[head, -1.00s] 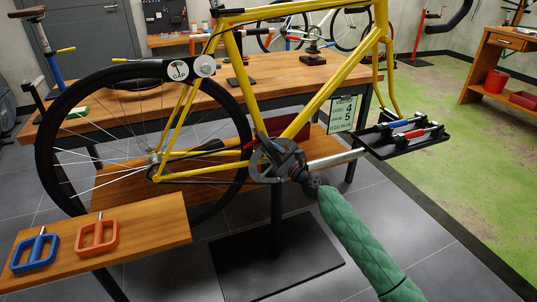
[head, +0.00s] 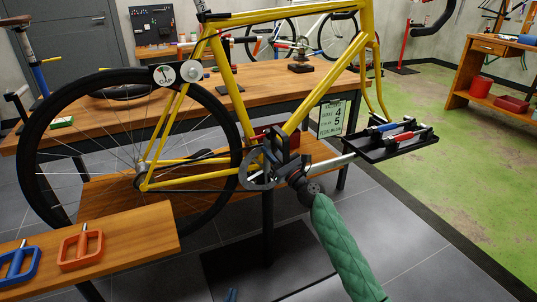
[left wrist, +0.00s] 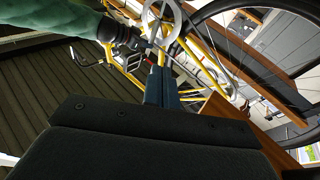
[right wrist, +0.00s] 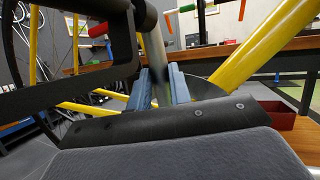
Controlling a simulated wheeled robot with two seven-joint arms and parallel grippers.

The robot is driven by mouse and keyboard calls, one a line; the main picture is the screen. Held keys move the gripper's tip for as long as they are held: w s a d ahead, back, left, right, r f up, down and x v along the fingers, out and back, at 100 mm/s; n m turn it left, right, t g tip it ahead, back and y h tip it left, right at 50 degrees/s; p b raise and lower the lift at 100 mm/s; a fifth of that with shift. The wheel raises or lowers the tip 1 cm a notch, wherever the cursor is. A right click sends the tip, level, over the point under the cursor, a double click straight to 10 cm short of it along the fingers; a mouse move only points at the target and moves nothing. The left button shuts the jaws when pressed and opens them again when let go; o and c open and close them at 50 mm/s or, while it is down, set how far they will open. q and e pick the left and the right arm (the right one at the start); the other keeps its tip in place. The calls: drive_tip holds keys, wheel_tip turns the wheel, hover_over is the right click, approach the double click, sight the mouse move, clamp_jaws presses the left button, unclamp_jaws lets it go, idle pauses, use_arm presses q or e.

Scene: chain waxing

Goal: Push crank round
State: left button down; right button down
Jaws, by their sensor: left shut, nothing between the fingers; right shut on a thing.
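The yellow bike frame (head: 213,95) hangs in a stand, its dark chainring (head: 247,175) low in the middle of the head view. The dark crank (head: 268,151) is beside the chainring and partly hidden by my right gripper (head: 280,157). My right gripper is shut on the crank; its blue fingers (right wrist: 158,88) show close around a dark part in the right wrist view. My left gripper (head: 232,294) barely shows at the bottom edge of the head view, below and apart from the crank. In the left wrist view its blue fingers (left wrist: 160,88) are shut and empty.
The rear wheel (head: 30,160) is left of the chainring. A black tool tray (head: 395,147) is right of it on a metal arm. A wooden bench (head: 140,245) with blue and orange pedals (head: 80,248) is at lower left. A long workbench (head: 285,85) stands behind.

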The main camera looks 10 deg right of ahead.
use_arm(q)
drive_tip(key=shift+a+r+t, duration=0.1)
drive_tip(key=shift+r+t, duration=0.3)
drive_tip(key=shift+r, duration=0.8)
use_arm(e)
drive_tip(key=shift+d+f+m, duration=0.1)
drive_tip(key=shift+d+m, duration=0.15)
drive_tip(key=shift+m, duration=0.15)
drive_tip(key=c, duration=1.3)
unclamp_jaws()
use_arm(q)
drive_tip(key=shift+t, duration=0.9)
wheel_tip(320, 180, up, 5)
drive_tip(key=shift+s+a, duration=0.1)
drive_tip(key=shift+s, duration=0.05)
use_arm(e)
drive_tip(key=v, duration=0.7)
drive_tip(key=shift+s+d+f, duration=0.2)
drive_tip(key=shift+s, duration=0.05)
